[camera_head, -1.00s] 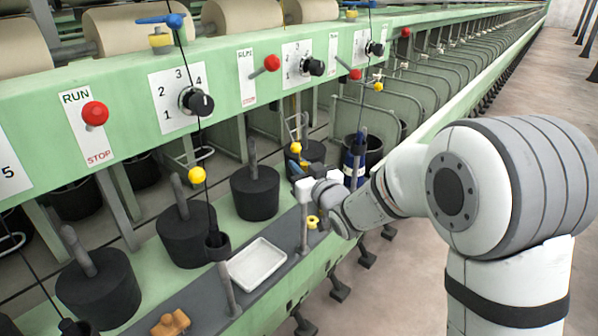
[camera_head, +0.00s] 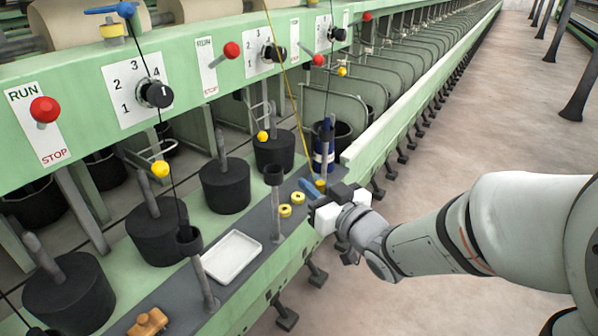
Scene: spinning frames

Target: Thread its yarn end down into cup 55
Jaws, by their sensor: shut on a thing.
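A yellow yarn (camera_head: 288,85) runs from the top edge down to my gripper (camera_head: 312,198). The gripper is shut at its lower end, at the right end of the grey ledge. A slim blue piece (camera_head: 308,187) shows at the jaws; I cannot tell what it is. A dark cup on a thin post (camera_head: 274,174) stands left of the gripper, apart from it. A second dark cup on a post (camera_head: 189,240) stands further left with a dark thread running down to it. No cup number is readable, so I cannot tell which is cup 55.
Yellow rings (camera_head: 285,211) lie on the grey ledge (camera_head: 262,258) near the first post. A white tray (camera_head: 232,256), an orange-brown piece (camera_head: 148,322) and a blue bottle (camera_head: 323,150) are nearby. Black spindle bases (camera_head: 225,186) line the frame behind. The floor at right is clear.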

